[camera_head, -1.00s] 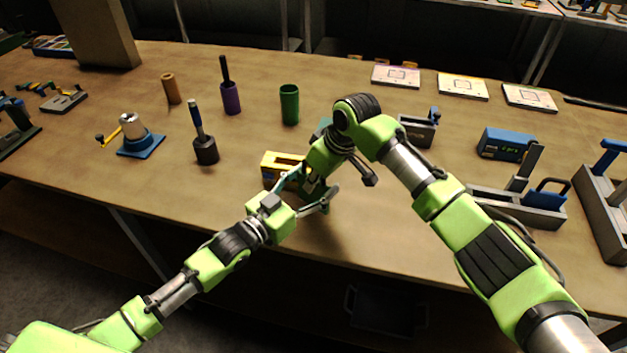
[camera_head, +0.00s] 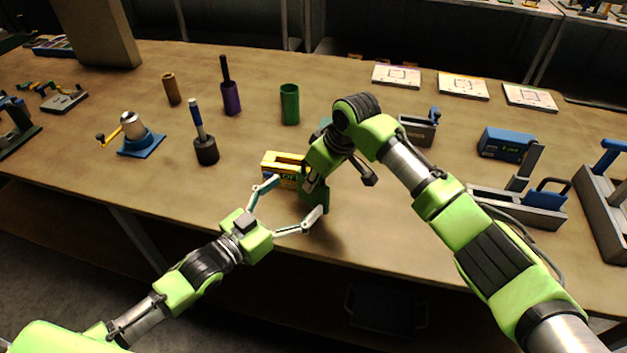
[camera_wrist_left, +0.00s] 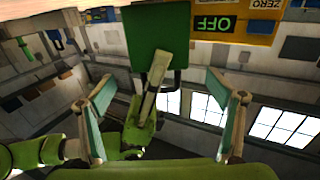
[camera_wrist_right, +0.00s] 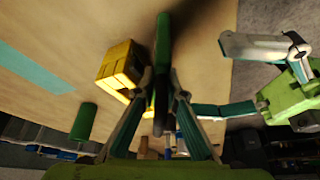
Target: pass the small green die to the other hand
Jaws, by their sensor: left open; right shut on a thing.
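The small green die (camera_head: 313,197) is a flat green block near the table's front edge. My right gripper (camera_wrist_right: 162,88) is shut on it and holds it; the die (camera_wrist_right: 163,45) sticks out beyond the fingers in the right wrist view. My left gripper (camera_head: 296,199) is open and empty, with its fingers spread toward the die from the front left. In the left wrist view the die (camera_wrist_left: 155,38) is ahead of the spread fingers, apart from them. In the head view my right gripper partly hides the die.
A yellow box (camera_head: 271,172) with an "OFF" label stands just behind the die. A green cup (camera_head: 289,104), a purple cup (camera_head: 231,98) and a dark cup (camera_head: 206,150) with a blue handle stand further back.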

